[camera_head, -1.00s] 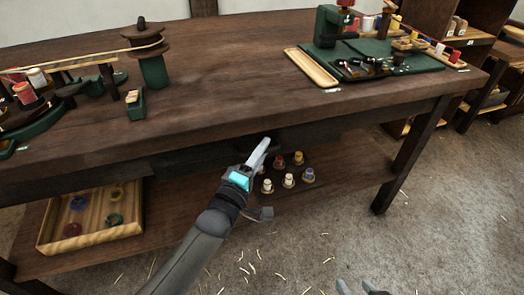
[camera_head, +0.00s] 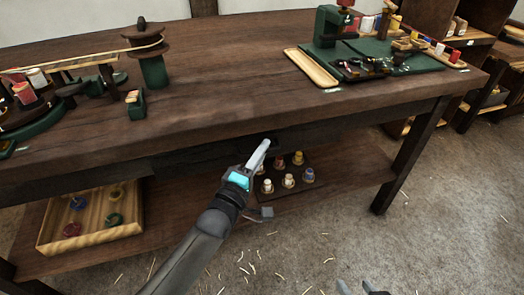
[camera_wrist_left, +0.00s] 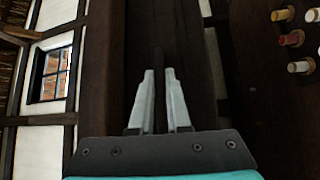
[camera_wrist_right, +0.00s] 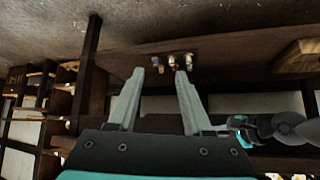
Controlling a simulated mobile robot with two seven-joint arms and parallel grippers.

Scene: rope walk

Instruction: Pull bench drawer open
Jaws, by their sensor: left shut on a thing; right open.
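The bench drawer's dark front (camera_head: 318,132) shows under the bench top in the head view, and it looks flush with the bench. My left gripper (camera_head: 262,152) is at this front, below the bench edge. In the left wrist view its fingers (camera_wrist_left: 160,78) are shut on a thin dark bar, the drawer handle (camera_wrist_left: 158,55). The handle is mostly hidden behind the fingers in the head view. My right gripper (camera_head: 360,289) is low at the bottom edge of the head view. In the right wrist view its fingers (camera_wrist_right: 159,78) are apart and empty.
The lower shelf (camera_head: 190,215) holds a wooden tray (camera_head: 90,243) of spools at left and several small spools (camera_head: 288,181) on a dark board. A bench leg (camera_head: 410,158) stands at right. The straw-strewn floor (camera_head: 300,260) before the bench is open.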

